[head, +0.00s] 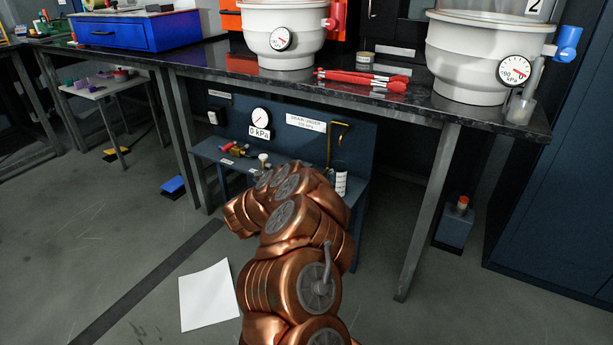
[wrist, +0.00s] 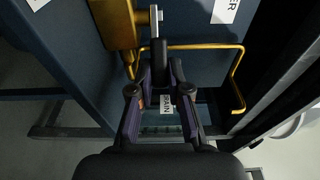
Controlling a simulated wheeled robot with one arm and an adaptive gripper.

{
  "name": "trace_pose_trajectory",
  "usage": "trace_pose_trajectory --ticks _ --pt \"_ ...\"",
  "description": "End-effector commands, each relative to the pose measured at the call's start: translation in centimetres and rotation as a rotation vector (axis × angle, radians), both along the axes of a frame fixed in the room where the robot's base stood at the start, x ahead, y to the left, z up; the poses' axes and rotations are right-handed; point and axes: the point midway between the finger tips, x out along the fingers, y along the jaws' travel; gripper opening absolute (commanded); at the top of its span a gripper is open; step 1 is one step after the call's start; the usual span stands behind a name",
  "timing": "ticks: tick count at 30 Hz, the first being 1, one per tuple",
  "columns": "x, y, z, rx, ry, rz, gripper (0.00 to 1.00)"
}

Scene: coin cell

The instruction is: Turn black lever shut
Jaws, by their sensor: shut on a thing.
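In the wrist view, the black lever (wrist: 160,55) stands between the fingertips of my gripper (wrist: 162,75), which is shut on it. A silver stem (wrist: 154,18) shows just beyond the lever, beside a brass valve body (wrist: 114,22). A brass pipe (wrist: 238,80) loops to the right of the lever. A white label reading "DRAIN" (wrist: 166,104) shows between the fingers. In the head view, my copper arm reaches to the low blue bench and hides my gripper and the lever.
The low blue bench (head: 362,200) carries a gauge reading 0 kPa (head: 261,118) and a bent brass pipe (head: 340,126). The black worktop (head: 225,72) overhangs it, with white pots (head: 284,48) on top. A worktop leg (head: 428,215) stands to the right. White paper (head: 208,296) lies on open floor.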

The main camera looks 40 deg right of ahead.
Motion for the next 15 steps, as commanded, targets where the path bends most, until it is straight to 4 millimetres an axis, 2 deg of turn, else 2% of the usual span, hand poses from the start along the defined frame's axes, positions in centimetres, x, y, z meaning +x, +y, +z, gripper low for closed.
trace_pose_trajectory --ticks 15 --pt "0.76 1.07 -0.1 -0.005 -0.004 -0.197 0.0"
